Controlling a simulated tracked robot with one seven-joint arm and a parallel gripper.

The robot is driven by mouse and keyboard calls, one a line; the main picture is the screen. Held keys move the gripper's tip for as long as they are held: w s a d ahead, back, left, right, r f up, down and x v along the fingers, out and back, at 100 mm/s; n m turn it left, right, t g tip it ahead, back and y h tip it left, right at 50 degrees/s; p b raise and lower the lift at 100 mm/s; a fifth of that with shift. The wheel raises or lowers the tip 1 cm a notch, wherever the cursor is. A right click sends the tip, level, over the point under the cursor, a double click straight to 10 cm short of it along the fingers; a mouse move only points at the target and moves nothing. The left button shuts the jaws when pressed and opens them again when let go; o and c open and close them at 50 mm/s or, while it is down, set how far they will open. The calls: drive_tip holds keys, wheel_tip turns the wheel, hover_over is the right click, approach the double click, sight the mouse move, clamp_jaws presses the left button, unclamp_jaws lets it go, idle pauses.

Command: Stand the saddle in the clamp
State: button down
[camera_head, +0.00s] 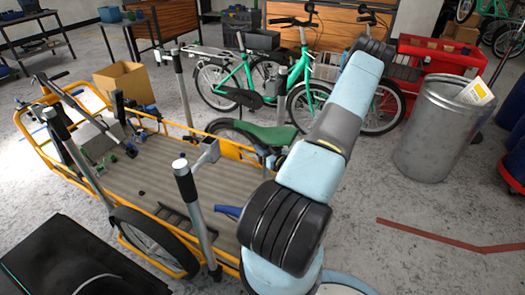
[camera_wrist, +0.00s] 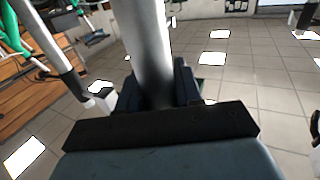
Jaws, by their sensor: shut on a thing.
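In the wrist view my gripper (camera_wrist: 158,98) is shut on a thick silver tube (camera_wrist: 147,45), which rises out of the top of the picture. The tube looks like a seat post; its upper end and any saddle on it are out of that view. In the head view my arm reaches up and away to the right, and my gripper cannot be made out there.
The cargo bike (camera_head: 165,190) fills the left. Upright posts with dark grips (camera_head: 186,183) stand around it.

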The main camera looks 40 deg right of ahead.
sight(263, 133)
drive_tip(key=shift+r, duration=3.75)
